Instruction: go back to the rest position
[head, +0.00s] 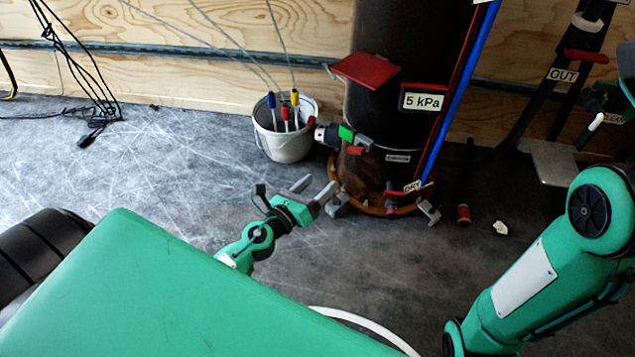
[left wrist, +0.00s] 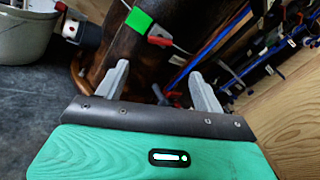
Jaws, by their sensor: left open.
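My left gripper (head: 313,190) is open in the head view, above the grey floor, with nothing between its fingers. Its two grey fingers also show spread apart in the left wrist view (left wrist: 158,88). They point toward the dark cylindrical vessel (head: 375,115), which bears a "5 kPa" label. The fingers look close to the vessel's base, but I cannot tell the exact gap. My right arm (head: 545,260) is at the right of the head view; its gripper is not in view.
A white bucket (head: 283,143) with coloured-handled tools stands left of the vessel. A valve with a green mark (head: 346,132) sticks out from the vessel. A red cylinder (head: 463,213) and a small white piece (head: 501,228) lie on the floor. Black cables (head: 97,105) hang at left.

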